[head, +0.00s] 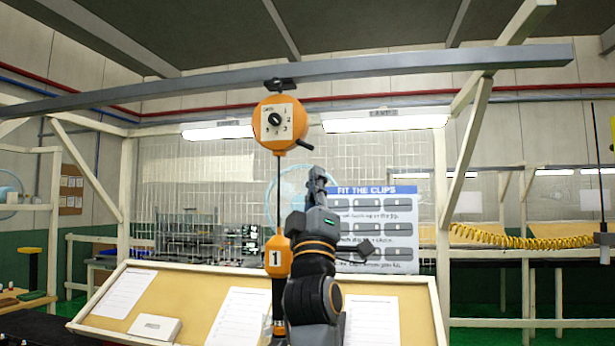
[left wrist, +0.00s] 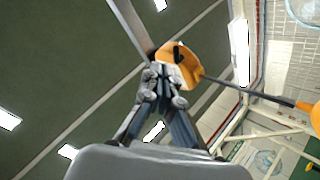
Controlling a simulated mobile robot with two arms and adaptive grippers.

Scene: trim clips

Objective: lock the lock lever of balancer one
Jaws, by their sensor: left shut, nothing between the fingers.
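Balancer one is an orange round housing (head: 280,112) hung under the grey overhead rail, with a pale dial plate and black knob (head: 275,119) on its face. A short black lever (head: 304,144) sticks out at its lower right. Its cable runs down to an orange block marked 1 (head: 277,257). My left gripper (head: 318,172) is raised in front, below and right of the housing, with its fingers shut and empty. In the left wrist view the fingertips (left wrist: 164,76) overlap the orange housing (left wrist: 192,64); contact cannot be told, and the lever is not clearly distinguishable there.
The grey rail (head: 400,67) crosses overhead. A slanted board (head: 195,305) with paper sheets and a white box (head: 152,327) stands below. A clip sign (head: 375,228) and wire mesh are behind. A yellow coiled hose (head: 520,241) hangs at right. Space right of the housing looks clear.

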